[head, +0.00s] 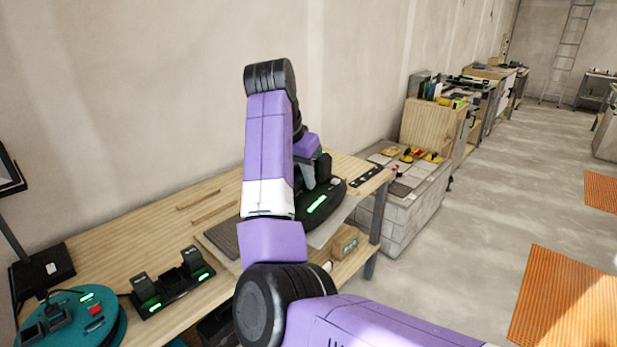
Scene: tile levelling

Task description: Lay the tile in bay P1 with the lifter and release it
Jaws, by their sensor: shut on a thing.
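My gripper (309,176) is partly hidden behind my arm, low over the right part of the wooden bench. It is shut on a dark handled thing (324,166) with a small green light, which looks like the lifter. Just below is a dark rounded base (322,208) with a green lit panel; I cannot tell whether the two touch. A flat grey slab (222,238) lies on the bench left of my arm; I cannot tell whether it is the tile. No label of bay P1 can be read.
The bench (158,223) runs along the wall. A black double dock (172,286) with green lights and a teal round station (100,318) stand at the left. Orange mats (562,300) lie on the open floor.

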